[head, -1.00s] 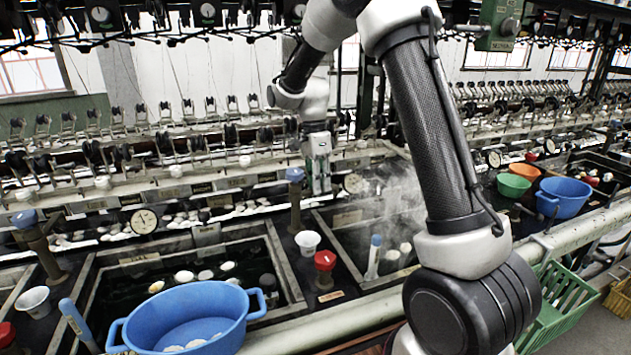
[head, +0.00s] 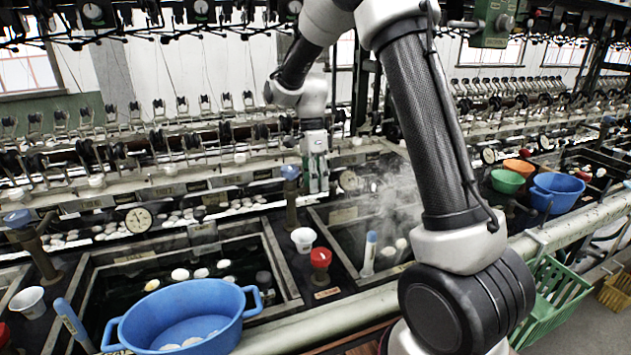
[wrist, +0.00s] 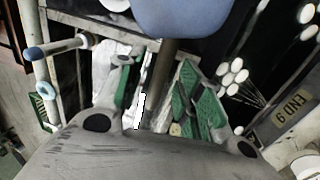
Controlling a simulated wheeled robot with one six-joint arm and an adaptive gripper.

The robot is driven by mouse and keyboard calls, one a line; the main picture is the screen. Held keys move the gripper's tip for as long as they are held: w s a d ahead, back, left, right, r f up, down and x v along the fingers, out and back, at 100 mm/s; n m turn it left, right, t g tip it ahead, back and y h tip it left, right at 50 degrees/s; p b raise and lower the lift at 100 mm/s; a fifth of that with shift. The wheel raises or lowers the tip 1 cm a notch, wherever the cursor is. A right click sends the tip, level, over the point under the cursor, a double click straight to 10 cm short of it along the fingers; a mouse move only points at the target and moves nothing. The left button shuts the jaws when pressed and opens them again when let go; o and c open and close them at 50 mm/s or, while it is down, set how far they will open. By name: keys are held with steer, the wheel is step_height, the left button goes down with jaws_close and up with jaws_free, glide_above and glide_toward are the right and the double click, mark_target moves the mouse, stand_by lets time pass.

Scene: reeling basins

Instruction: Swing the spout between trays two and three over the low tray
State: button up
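A brown standpipe with a blue cap (head: 290,173) rises between the middle basin (head: 283,262) and the steaming right basin (head: 318,222). My gripper (head: 317,190) points down just right of it in the head view. In the wrist view a large blue cap (wrist: 185,14) is close at the top, with a dark pipe (wrist: 161,75) below it, seen in the gap between my green-padded fingers (wrist: 158,105). The fingers are apart; contact with the pipe cannot be told. The spout's outlet is not clear, and I cannot tell which basin is the low tray.
A blue tub (head: 235,318) stands at the front of the middle basin. A white cup (head: 304,239), red-capped valve (head: 320,260) and blue-topped stick (head: 370,254) stand nearby. A second blue-capped standpipe (head: 18,219) is far left. Reeling machinery runs along the back.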

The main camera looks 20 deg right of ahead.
steer(key=shift+r, duration=0.1)
step_height(320, 180, up, 7)
steer(key=w, duration=0.1)
steer(key=shift+w, duration=0.25)
stand_by(2.1)
